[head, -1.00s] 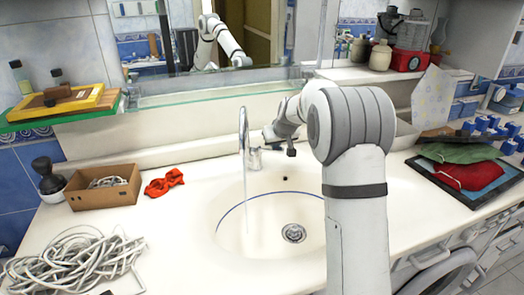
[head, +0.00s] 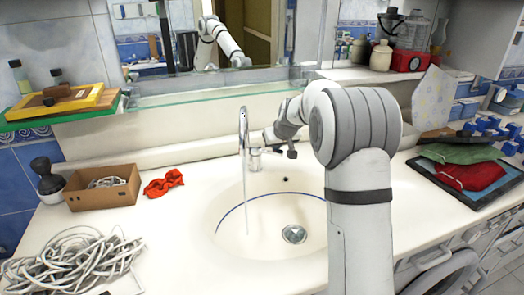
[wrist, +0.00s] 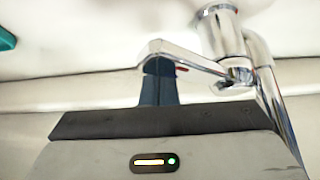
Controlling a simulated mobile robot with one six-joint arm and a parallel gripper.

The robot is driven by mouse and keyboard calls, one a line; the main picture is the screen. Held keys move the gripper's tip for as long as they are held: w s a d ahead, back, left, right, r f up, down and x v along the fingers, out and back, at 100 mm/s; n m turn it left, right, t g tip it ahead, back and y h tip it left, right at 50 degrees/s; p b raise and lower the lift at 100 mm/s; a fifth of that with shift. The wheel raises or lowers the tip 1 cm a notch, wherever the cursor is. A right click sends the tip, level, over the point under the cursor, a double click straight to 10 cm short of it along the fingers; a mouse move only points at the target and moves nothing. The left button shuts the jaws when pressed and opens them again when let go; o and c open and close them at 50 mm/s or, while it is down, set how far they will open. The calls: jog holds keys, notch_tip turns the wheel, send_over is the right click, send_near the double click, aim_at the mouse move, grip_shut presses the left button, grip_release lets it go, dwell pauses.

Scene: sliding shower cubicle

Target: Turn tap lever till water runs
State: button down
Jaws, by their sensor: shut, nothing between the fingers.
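The chrome tap (head: 243,130) stands at the back of the white basin (head: 225,215). A thin pale stream of water (head: 246,205) falls from its spout into the basin. In the wrist view the tap (wrist: 222,35) is at the upper right, and its lever (wrist: 190,55) points left from the body. My gripper (wrist: 158,68) is shut and empty. Its dark fingertips are right at the lever's free end and appear to touch it; the lever hides part of them. In the head view my gripper is beside the tap on the right, with its fingertips too small to make out.
A cardboard box (head: 103,195), a red cloth (head: 164,183) and a heap of white cable (head: 75,262) lie left of the basin. A glass shelf (head: 210,88) runs above the tap under the mirror. Folded cloths on a dark tray (head: 485,195) lie at the right.

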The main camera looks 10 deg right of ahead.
jog(key=shift+s+d, duration=0.1)
jog(key=shift+s, duration=0.1)
jog(key=shift+w, duration=0.15)
jog(key=shift+w+d, duration=0.25)
jog(key=shift+w, duration=0.2)
notch_tip(320, 180, up, 7)
jog(key=p, duration=0.4)
jog(key=shift+s, duration=0.1)
jog(key=s+a+r+m+g, duration=0.1)
jog(key=s+r+g, duration=0.15)
jog(key=s, duration=2.15)
jog(key=s+f, duration=0.2)
jog(key=s, duration=0.8)
jog(key=s+f+m+g+h, duration=0.1)
jog(key=s+f, duration=0.1)
jog(key=s, duration=0.8)
